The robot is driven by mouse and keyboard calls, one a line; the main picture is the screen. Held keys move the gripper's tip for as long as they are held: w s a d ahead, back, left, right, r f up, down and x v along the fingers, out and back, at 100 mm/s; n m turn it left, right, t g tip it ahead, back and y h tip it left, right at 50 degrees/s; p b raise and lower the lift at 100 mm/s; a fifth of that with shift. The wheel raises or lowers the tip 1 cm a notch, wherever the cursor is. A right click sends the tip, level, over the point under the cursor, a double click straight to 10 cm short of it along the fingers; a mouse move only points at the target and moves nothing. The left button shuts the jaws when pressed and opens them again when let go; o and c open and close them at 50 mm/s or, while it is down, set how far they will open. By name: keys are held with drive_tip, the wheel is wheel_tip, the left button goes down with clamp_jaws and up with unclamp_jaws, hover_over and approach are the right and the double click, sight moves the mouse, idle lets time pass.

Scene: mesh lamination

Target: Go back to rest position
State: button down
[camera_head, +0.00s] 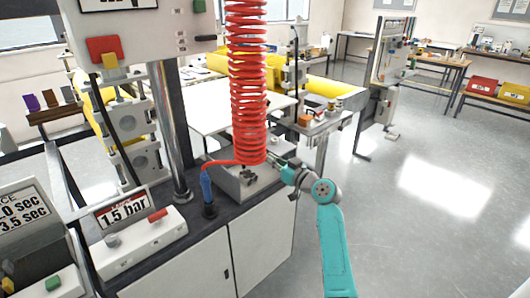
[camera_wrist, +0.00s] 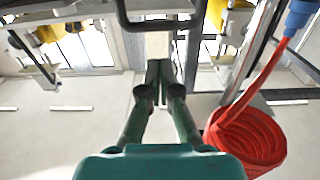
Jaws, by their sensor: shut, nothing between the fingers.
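My teal arm reaches up from the bottom of the head view to the edge of the workbench. My gripper (camera_head: 273,160) is at the grey block on the bench, just right of the red coiled hose's lower end. In the wrist view my gripper (camera_wrist: 158,66) has its two fingers together, with nothing between them. The red coiled hose (camera_head: 246,85) hangs in front of the bench in the head view and partly hides the area by the fingers. It also shows in the wrist view (camera_wrist: 245,135), to the right of the fingers.
The grey block (camera_head: 240,184) sits on the white cabinet bench (camera_head: 262,245). A blue nozzle (camera_head: 207,188) stands upright left of it. A metal post (camera_head: 170,130) and a 1.5 bar panel (camera_head: 125,208) are further left. Open floor (camera_head: 430,210) lies to the right.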

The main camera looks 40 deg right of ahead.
drive_tip(key=s, duration=0.1)
drive_tip(key=s+f, duration=0.1)
drive_tip(key=s, duration=0.1)
drive_tip(key=shift+f, duration=0.3)
drive_tip(key=shift+f, duration=0.1)
drive_tip(key=s+a+f+m+g+h, duration=0.3)
drive_tip(key=s+a+f, duration=1.6)
drive_tip(key=a+f, duration=0.25)
drive_tip(key=s+a+r, duration=0.1)
drive_tip(key=s+a, duration=0.2)
drive_tip(key=s, duration=0.5)
drive_tip(key=s+a+r+n, duration=0.1)
drive_tip(key=s+a, duration=0.3)
drive_tip(key=s, duration=0.4)
drive_tip(key=s+a+r, duration=0.1)
drive_tip(key=s+a, duration=0.2)
drive_tip(key=s, duration=0.4)
drive_tip(key=s+a+r+n+y, duration=0.1)
drive_tip(key=s+a+r+y, duration=0.1)
drive_tip(key=s+r, duration=0.4)
drive_tip(key=shift+s+r+n, duration=0.15)
drive_tip(key=shift+s+n, duration=0.25)
drive_tip(key=shift+s, duration=0.6)
